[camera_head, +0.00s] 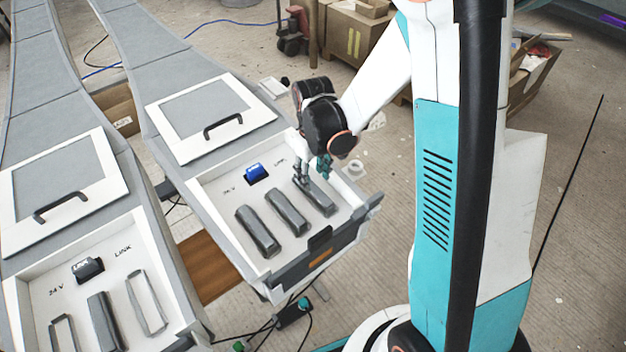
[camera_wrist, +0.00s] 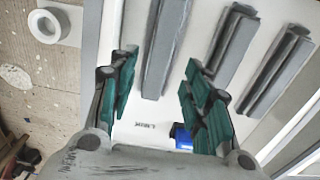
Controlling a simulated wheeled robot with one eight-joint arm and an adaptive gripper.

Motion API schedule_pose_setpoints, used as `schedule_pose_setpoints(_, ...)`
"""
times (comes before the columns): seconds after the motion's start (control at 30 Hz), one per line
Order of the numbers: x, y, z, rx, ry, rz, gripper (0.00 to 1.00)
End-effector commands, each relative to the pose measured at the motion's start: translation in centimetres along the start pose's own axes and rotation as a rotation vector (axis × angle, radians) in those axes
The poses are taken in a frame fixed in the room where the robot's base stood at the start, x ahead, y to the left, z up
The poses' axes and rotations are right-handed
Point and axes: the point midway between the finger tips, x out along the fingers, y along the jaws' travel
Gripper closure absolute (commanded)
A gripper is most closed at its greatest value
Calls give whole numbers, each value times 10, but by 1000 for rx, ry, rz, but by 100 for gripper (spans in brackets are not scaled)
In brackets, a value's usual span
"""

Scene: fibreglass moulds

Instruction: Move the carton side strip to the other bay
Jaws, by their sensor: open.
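In the right bay (camera_head: 345,228) three grey strips lie side by side. The rightmost strip (camera_head: 319,198) is the one on the side of the brown cartons (camera_head: 356,36). My gripper (camera_head: 312,174) is open over the rear end of this strip. In the wrist view the strip (camera_wrist: 168,42) runs between and beyond the teal fingers (camera_wrist: 160,66); I cannot tell whether they touch it. The left bay (camera_head: 42,288) holds one grey strip (camera_head: 104,322) between two empty outlined slots (camera_head: 146,302) (camera_head: 64,334).
The middle strip (camera_head: 287,212) and left strip (camera_head: 257,231) lie close by in the right bay. A blue connector (camera_head: 256,173) sits behind them, a black one (camera_head: 88,268) in the left bay. Handled lids (camera_head: 205,108) (camera_head: 52,185) lie behind both bays. A white ring (camera_wrist: 49,25) lies outside.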

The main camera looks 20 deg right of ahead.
Motion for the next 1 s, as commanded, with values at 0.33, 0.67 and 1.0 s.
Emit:
schedule_pose_setpoints(0.33, -63, 0, 0, 0, 0, 0, 55)
schedule_pose_setpoints(0.67, -97, -3, 9, 22, 45, 14, 55)
schedule_pose_setpoints(1.0, -172, -17, 54, 122, 238, 61, 55)
